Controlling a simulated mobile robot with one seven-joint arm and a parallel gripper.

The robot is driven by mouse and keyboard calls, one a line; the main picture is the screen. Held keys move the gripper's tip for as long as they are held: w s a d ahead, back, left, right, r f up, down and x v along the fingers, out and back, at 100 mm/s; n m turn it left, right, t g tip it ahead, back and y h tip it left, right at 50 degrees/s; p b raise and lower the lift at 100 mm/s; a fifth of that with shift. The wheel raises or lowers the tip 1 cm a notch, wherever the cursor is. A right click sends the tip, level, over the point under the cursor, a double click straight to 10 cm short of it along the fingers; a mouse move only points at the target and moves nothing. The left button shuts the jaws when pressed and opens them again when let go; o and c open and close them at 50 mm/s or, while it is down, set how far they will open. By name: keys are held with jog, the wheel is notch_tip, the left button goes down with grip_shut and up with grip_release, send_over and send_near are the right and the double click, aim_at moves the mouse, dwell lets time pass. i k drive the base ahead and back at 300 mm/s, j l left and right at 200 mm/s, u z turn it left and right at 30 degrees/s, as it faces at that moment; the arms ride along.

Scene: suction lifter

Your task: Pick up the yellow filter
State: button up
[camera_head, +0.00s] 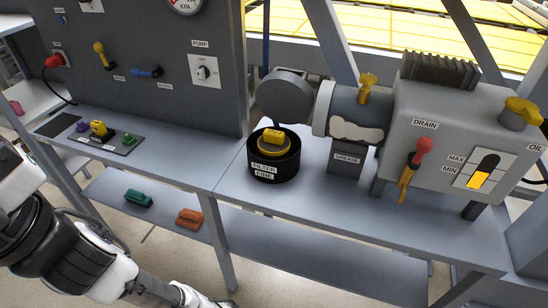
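A yellow filter (274,137) with a small label on its top sits inside a round black cup (275,168). The cup is labelled "FILTER FINE" and stands on the grey bench, left of the pump. Only the filter's upper part shows above the rim; its lower part is hidden in the cup. My arm comes in at the lower left and runs down to the bottom edge, in front of the bench and well away from the filter. My gripper's fingers are not in view.
A tray (112,146) with small knobs lies left. Green (138,198) and orange (189,218) blocks lie on the lower shelf.

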aim_at(273, 146)
jog(key=i+j+z, duration=0.35)
jog(key=i+j, duration=0.15)
jog(key=j, duration=0.3)
jog(key=i+j+z, duration=0.2)
jog(key=j, duration=0.25)
